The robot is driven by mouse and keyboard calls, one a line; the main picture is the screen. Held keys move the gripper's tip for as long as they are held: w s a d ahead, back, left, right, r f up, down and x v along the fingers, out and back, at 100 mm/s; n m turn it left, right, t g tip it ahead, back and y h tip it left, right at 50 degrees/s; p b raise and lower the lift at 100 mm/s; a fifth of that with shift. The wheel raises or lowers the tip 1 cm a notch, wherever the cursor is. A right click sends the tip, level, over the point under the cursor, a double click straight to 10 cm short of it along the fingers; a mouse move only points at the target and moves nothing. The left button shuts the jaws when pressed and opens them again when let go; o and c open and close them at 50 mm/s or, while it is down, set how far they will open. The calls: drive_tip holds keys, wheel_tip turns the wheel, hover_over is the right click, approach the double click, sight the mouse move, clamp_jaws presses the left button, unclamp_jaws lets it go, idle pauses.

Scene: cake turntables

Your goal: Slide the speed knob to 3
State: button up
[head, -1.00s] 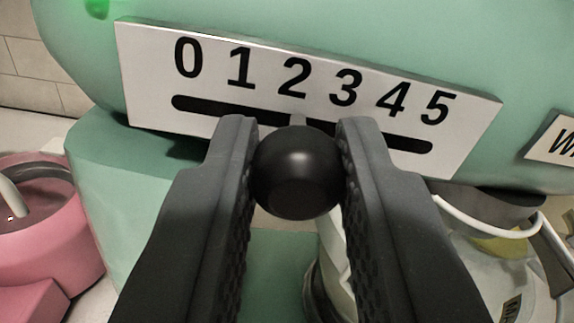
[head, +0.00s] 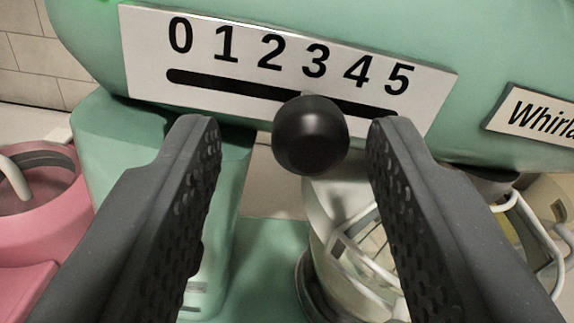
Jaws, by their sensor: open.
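The speed knob (head: 311,135) is a round black ball on a short stem in the slot of a white scale plate (head: 150,45). The plate, marked 0 to 5, is on the side of a mint-green mixer (head: 300,12). The stem meets the slot about below the 3, though the ball hides part of the slot there. My gripper (head: 292,125) is open around the knob. One finger is on each side, with a clear gap between each finger and the ball.
A glass bowl with a wire whisk (head: 350,245) stands below the mixer head, partly behind my right finger. A pink mixer (head: 45,215) stands at the left. A name label (head: 535,118) is at the right. A tiled wall (head: 35,65) is behind.

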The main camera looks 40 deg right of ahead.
drive_tip(key=b+v, duration=0.2)
drive_tip(key=v, duration=1)
drive_tip(key=shift+w, duration=0.1)
drive_tip(key=w+a+r+t+y+b, duration=0.25)
drive_tip(key=w+r+y+b, duration=0.4)
drive_tip(key=r, duration=0.85)
wheel_tip(320, 180, up, 12)
drive_tip(key=d+n+y+b, duration=0.1)
drive_tip(key=n+y+b, duration=0.1)
drive_tip(key=y, duration=0.3)
drive_tip(key=s+d+r+n+g+h+b, duration=0.1)
drive_tip(key=s+d+r+b, duration=0.1)
drive_tip(key=s+d, duration=0.3)
drive_tip(key=s+d+r+n+g+h+b, duration=0.1)
drive_tip(key=s+d+r, duration=0.4)
drive_tip(key=s, duration=0.7)
drive_tip(key=shift+s+b, duration=0.25)
drive_tip(key=shift+b, duration=0.65)
